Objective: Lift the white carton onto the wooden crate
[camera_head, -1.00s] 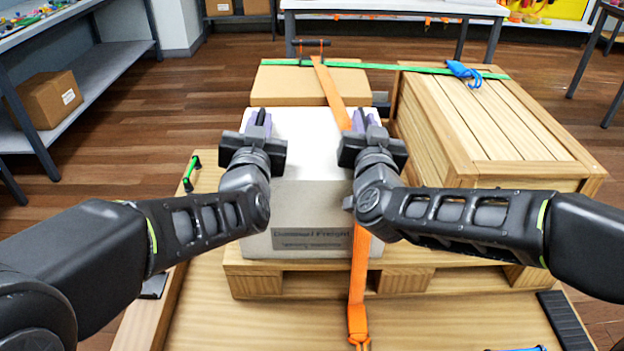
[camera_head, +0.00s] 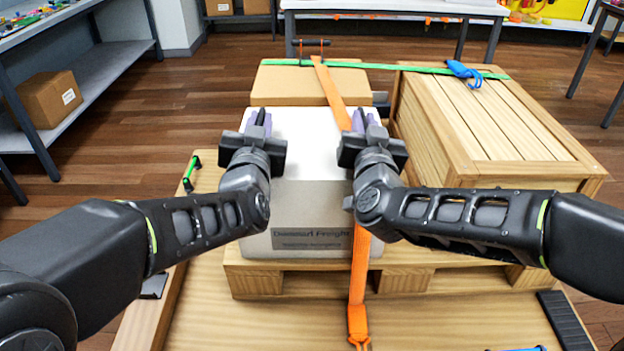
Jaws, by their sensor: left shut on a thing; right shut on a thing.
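The white carton (camera_head: 310,160) stands upright on a wooden pallet (camera_head: 330,283), its grey label facing me. My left gripper (camera_head: 260,122) is shut on the carton near the left edge of its top. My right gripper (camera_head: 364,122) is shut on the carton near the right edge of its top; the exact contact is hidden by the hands. An orange strap (camera_head: 334,92) runs over the carton's right part, passes behind my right gripper and hangs down the front. The wooden crate (camera_head: 490,115), with a slatted lid, stands right of the carton, close beside it.
A brown cardboard box (camera_head: 285,85) sits behind the carton. A green strap (camera_head: 425,69) crosses that box and the crate's far end, with a blue piece (camera_head: 464,73) lying on the lid. A shelf with a box (camera_head: 48,98) is at the left. A table stands behind.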

